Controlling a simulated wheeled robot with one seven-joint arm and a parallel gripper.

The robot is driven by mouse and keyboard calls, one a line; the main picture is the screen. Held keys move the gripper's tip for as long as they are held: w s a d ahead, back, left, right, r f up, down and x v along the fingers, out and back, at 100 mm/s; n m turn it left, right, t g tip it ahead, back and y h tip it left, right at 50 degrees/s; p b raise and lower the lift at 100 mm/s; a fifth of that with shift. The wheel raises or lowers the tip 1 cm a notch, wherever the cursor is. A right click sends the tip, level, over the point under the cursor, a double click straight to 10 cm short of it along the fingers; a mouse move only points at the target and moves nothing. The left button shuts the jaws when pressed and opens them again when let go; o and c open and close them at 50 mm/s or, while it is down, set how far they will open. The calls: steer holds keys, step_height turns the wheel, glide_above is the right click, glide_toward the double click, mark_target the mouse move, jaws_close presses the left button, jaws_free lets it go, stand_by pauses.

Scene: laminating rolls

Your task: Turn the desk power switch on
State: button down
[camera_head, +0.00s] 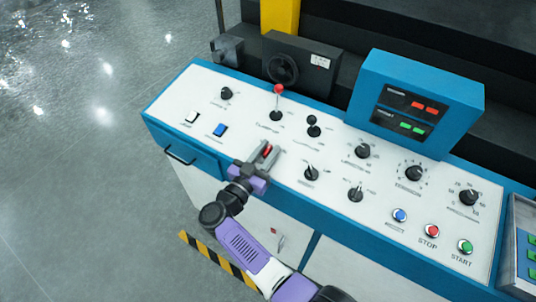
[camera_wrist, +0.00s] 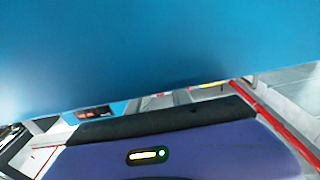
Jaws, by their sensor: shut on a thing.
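My gripper (camera_head: 266,152) is over the front part of the white control panel (camera_head: 245,110), right of the blue rocker. Its grey fingers are shut around a small red switch (camera_head: 268,149), which is mostly hidden between them. I cannot see its label or tell which way it is set. To the left are a white rocker (camera_head: 191,117) and a blue rocker (camera_head: 220,130), with labels too small to read. In the wrist view a blue surface (camera_wrist: 160,50) fills the upper half, and neither the fingertips nor the switch can be made out.
A red-topped lever (camera_head: 278,96) and a black lever (camera_head: 313,126) stand behind my gripper. Black knobs (camera_head: 311,173) lie to the right, with blue, red STOP (camera_head: 431,231) and green START (camera_head: 465,246) buttons. A blue display box (camera_head: 418,95) rises at the back.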

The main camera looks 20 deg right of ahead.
steer(key=m+g+h+b, duration=0.1)
steer(key=m+g+b, duration=0.1)
steer(key=b, duration=0.1)
steer(key=m+g+h+b, duration=0.1)
steer(key=m+g+b, duration=0.1)
steer(key=g+b, duration=0.1)
steer(key=f+m+g+h+b, duration=0.1)
steer(key=m+g+b, duration=0.1)
steer(key=b, duration=0.2)
steer(key=shift+w+g, duration=0.1)
steer(key=shift+g, duration=0.2)
steer(key=m+g+b, duration=0.2)
steer(key=g+b, duration=0.1)
steer(key=b, duration=0.2)
steer(key=shift+r, duration=0.2)
steer(key=shift+m+g+b, duration=0.3)
steer(key=shift+b, duration=0.15)
steer(key=shift+r+g+b, duration=0.2)
steer(key=shift+g+b, duration=0.1)
steer(key=shift+b, duration=0.05)
steer(key=c, duration=1.5)
jaws_free()
